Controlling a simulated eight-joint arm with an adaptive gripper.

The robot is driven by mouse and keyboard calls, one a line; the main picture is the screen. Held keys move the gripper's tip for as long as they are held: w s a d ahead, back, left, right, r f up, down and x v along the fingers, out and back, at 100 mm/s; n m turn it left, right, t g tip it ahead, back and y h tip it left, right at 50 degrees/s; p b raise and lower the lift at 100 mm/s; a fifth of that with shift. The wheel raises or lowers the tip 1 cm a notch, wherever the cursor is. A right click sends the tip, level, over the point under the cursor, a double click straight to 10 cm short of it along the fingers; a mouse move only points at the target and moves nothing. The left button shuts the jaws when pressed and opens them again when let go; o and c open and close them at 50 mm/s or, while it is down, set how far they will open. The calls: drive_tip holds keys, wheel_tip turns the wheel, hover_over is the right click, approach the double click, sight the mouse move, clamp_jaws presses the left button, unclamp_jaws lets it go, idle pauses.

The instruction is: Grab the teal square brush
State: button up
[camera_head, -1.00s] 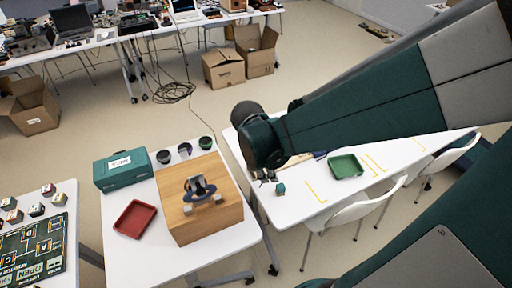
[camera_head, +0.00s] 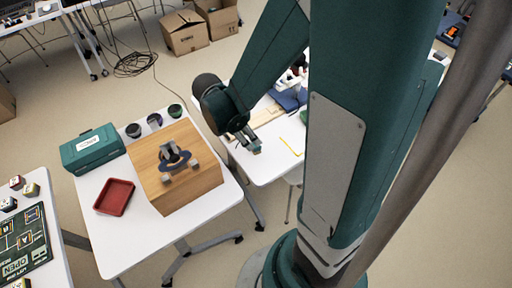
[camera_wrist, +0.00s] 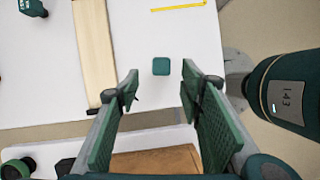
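The teal square brush (camera_wrist: 161,66) looks like a small rounded square block on the white table in the wrist view. My gripper (camera_wrist: 160,80) is open, with its two green ridged fingers on the left and right. The brush shows between the fingertips, with clear gaps on both sides; nothing is held. I cannot tell how far the tips are above it. In the head view, my gripper (camera_head: 246,139) is low over the near left part of the second white table, with the brush at or just beyond its tips, too small to make out clearly.
A pale wooden board (camera_wrist: 96,50) lies left of the brush. A yellow line (camera_wrist: 178,7) marks the table beyond. On the neighbouring table (camera_head: 100,246) stand a wooden box (camera_head: 196,185), a red tray (camera_head: 114,197) and a teal case (camera_head: 92,150). My arm hides much of the brush's table.

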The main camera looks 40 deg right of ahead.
drive_tip(key=shift+b+x, duration=0.35)
drive_tip(key=shift+x, duration=0.95)
drive_tip(key=shift+b+x, duration=1)
drive_tip(key=shift+x, duration=1.55)
drive_tip(key=shift+s, duration=0.15)
drive_tip(key=c, duration=1)
